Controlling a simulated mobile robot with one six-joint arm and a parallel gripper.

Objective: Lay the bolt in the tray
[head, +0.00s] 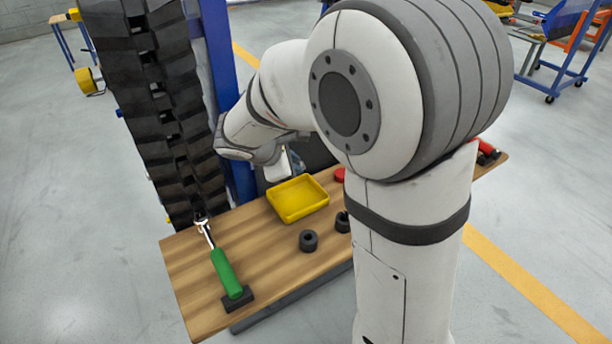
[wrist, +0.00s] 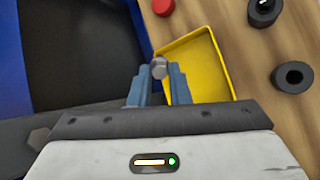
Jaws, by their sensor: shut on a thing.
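The yellow tray (head: 298,199) lies on the wooden bench and is empty in the part that shows. It also shows in the wrist view (wrist: 203,62), just beyond and to the right of my fingertips. My gripper (wrist: 158,75) is shut on the bolt (wrist: 158,66), whose round grey end shows between the blue fingers. The bolt appears at the left edge of the tray in the wrist view; its height above the bench cannot be told. In the head view my arm hides the fingers and the bolt.
The wooden bench (head: 190,262) holds a green-handled tool (head: 226,272), a black ring (head: 308,241), another black part (head: 342,222) and a red round piece (head: 339,175). A black track (head: 165,120) on a blue frame (head: 219,60) stands at the bench's far left side.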

